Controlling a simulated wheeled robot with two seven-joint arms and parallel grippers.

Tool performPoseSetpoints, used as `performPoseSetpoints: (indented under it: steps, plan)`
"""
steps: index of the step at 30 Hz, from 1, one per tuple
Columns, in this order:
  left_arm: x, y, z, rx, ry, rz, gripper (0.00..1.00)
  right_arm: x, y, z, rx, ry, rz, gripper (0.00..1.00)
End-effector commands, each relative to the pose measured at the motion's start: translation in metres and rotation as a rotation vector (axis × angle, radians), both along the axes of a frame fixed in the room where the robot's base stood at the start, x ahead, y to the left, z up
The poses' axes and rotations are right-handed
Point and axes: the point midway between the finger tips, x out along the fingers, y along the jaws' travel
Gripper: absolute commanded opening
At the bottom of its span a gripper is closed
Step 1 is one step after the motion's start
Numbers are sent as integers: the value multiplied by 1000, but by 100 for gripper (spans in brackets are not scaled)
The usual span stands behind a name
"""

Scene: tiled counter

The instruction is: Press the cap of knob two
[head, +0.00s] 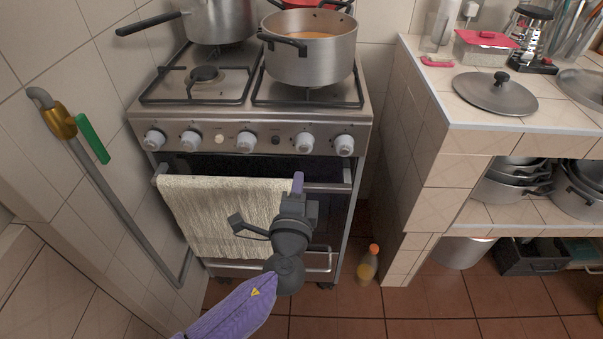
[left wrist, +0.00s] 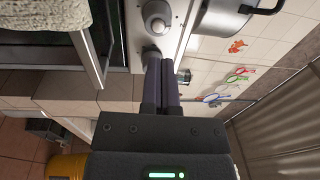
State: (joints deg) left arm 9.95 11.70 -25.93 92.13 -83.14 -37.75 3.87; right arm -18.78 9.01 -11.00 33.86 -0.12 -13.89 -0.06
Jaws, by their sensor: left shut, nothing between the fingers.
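A row of pale round knobs runs along the stove's front panel, among them the second from the left (head: 190,140), the middle one (head: 246,141) and the rightmost (head: 344,145). No readable label shows which is knob two. My left gripper (head: 298,181) is shut and empty, in front of the stove, appearing below the second knob from the right (head: 304,143). In the left wrist view, its closed fingers (left wrist: 160,62) reach toward the panel and overlap one knob (left wrist: 150,51). Contact cannot be told. Another knob (left wrist: 157,20) is clear above. My right gripper is not in view.
A towel (head: 222,215) hangs on the oven handle bar (head: 330,187), close to my left gripper. Pots (head: 310,60) stand on the burners. A tiled counter (head: 425,150) is at the right, and a bottle (head: 368,264) stands on the floor.

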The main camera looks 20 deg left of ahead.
Motion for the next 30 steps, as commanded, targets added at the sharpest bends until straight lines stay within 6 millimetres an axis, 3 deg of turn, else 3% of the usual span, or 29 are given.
performPoseSetpoints:
  steps: [6,12,28,30]
  plan:
    - [-41,-9,-3,1,3,-2,0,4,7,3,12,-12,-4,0]
    - [-67,-14,-6,1,2,-2,0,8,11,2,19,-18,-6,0]
    - [-71,-16,-6,0,2,-1,0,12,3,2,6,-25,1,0]
    - [-71,-16,-5,4,3,-3,13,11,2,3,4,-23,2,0]
